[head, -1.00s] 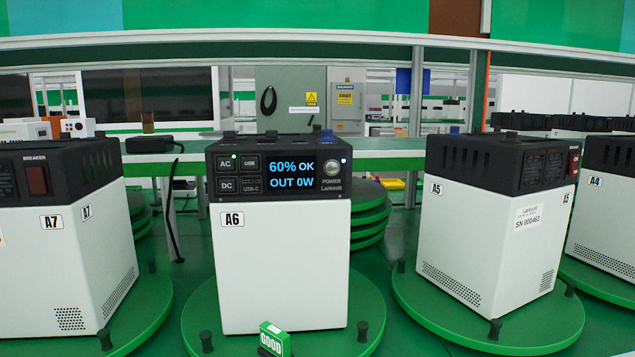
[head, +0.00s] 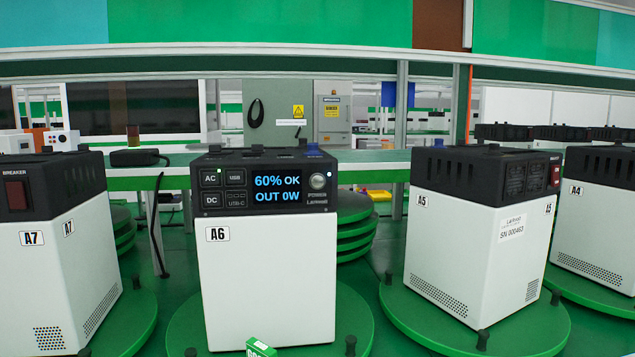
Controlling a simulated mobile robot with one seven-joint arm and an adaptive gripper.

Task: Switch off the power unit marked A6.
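The power unit marked A6 (head: 267,280) stands upright on a round green turntable (head: 184,318), a little left of the middle in the head view. It has a white body and a black top panel facing me. Its display (head: 277,189) is lit and reads "60% OK, OUT 0W". The round silver POWER button (head: 317,181) is right of the display, with a small light near it. The AC, USB, DC and USB-C panel (head: 223,188) is on the left, with a green light by AC.
Units A7 (head: 60,270) at left, A5 (head: 465,245) and A4 (head: 600,230) at right stand on their own green turntables. A bench (head: 385,157) runs behind with a black adapter (head: 135,158).

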